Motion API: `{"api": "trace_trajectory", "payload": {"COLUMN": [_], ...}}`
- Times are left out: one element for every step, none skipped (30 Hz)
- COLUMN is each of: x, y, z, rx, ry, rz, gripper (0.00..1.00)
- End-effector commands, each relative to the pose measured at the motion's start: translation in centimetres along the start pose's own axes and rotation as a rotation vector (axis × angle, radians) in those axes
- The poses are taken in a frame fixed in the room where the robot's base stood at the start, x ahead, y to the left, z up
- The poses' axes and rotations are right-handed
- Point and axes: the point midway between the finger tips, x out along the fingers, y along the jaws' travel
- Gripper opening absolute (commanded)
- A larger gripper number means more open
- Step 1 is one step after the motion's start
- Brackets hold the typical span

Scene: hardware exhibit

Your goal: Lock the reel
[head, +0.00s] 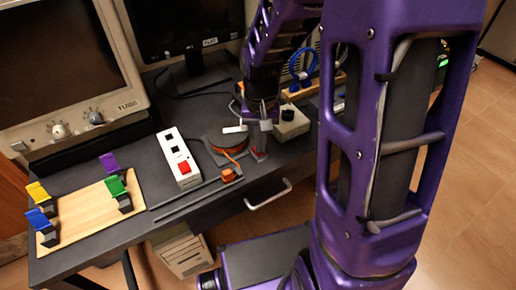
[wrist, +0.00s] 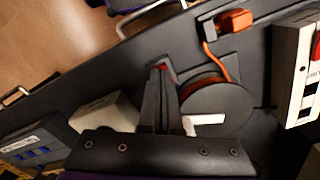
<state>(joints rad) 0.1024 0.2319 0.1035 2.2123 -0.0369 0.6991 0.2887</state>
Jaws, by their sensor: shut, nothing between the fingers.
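The reel (head: 222,147) is a dark grey disc on the desk with orange cord wound beneath it. It also shows in the wrist view (wrist: 225,105). A white handle (wrist: 205,119) lies across its top. The orange cord leads to an orange plug (head: 230,175). My gripper (head: 260,148) points down just right of the reel, fingers together and empty. In the wrist view its fingertips (wrist: 158,72) reach a small red part (wrist: 164,66), mostly hidden behind them. I cannot tell whether they touch it. This red part may be the reel's lock.
A white box with a red switch (head: 178,160) stands left of the reel. A beige box with a black knob (head: 290,123) is close on the right. A wooden board (head: 75,217) with coloured clips lies far left. Monitors stand behind; a drawer handle (head: 268,194) is in front.

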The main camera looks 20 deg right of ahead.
Motion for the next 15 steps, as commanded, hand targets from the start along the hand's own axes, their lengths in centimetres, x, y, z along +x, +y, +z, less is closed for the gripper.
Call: {"api": "trace_trajectory", "payload": {"x": [0.1,0.15,0.21,0.25,0.3,0.36,0.41,0.46,0.52,0.57,0.62,0.68,0.67,0.64,0.57], "y": [0.0,0.0,0.0,0.0,0.0,0.0,0.0,0.0,0.0,0.0,0.0,0.0,0.0,0.0,0.0], "z": [0.01,0.01,0.01,0.0,0.01,0.0,0.0,0.01,0.01,0.01,0.01,0.02,0.01,0.0,0.0], "rx": [0.0,0.0,0.0,0.0,0.0,0.0,0.0,0.0,0.0,0.0,0.0,0.0,0.0,0.0,0.0], "ry": [0.0,0.0,0.0,0.0,0.0,0.0,0.0,0.0,0.0,0.0,-0.001,-0.001,0.0,0.0,0.0], "rz": [0.0,0.0,0.0,0.0,0.0,0.0,0.0,0.0,0.0,0.0,0.0,0.0,0.0,0.0,0.0], "gripper": [0.0,0.0,0.0,0.0,0.0,0.0,0.0,0.0,0.0,0.0,0.0,0.0,0.0,0.0,0.0]}}
